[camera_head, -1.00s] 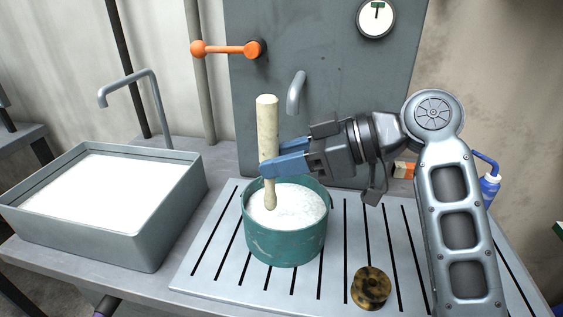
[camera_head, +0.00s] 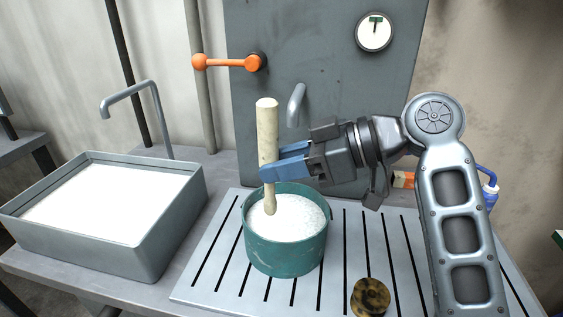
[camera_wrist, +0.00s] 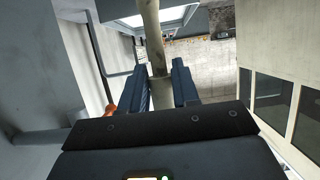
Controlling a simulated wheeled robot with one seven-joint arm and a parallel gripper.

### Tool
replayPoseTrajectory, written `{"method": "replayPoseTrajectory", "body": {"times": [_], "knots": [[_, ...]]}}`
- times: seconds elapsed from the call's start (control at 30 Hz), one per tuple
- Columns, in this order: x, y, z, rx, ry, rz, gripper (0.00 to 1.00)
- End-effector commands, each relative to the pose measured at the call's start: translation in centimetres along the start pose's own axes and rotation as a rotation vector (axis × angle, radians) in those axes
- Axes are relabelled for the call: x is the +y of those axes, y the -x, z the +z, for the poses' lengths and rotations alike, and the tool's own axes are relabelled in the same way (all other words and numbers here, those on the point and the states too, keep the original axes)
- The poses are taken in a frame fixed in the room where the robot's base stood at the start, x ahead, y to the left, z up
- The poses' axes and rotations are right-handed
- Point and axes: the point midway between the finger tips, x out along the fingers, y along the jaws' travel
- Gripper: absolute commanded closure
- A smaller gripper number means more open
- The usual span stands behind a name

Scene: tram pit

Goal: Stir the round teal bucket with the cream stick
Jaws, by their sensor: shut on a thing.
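The round teal bucket (camera_head: 285,254) stands on the slotted metal rack and holds white, foamy-looking contents (camera_head: 297,217). The cream stick (camera_head: 267,130) is upright, its lower end touching the white contents in the left part of the bucket. My gripper (camera_head: 275,168) comes in from the right above the bucket, its blue fingers shut on the middle of the stick. In the wrist view the stick (camera_wrist: 153,35) stands between the two blue fingers (camera_wrist: 160,85). How deep the stick's tip sits is hard to tell.
A grey rectangular basin (camera_head: 120,235) with white contents stands on the left. The slotted rack (camera_head: 215,270) carries a mottled brown ring (camera_head: 371,298) at front right. Behind are a spout (camera_head: 297,103), an orange lever (camera_head: 228,63) and a gauge. A blue bottle (camera_head: 489,190) stands behind my arm.

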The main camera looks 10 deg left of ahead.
Motion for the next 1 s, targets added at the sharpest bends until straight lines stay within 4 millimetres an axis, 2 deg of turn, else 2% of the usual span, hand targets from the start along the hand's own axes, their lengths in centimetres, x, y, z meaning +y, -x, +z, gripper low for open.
{"method": "replayPoseTrajectory", "body": {"times": [0.27,0.73,1.0], "knots": [[0.0,0.3,-0.7,0.0,0.001,0.0,0.99],[0.0,1.8,-4.5,0.0,0.001,0.0,0.99],[0.0,1.9,-4.6,0.0,0.0,0.0,0.99]]}}
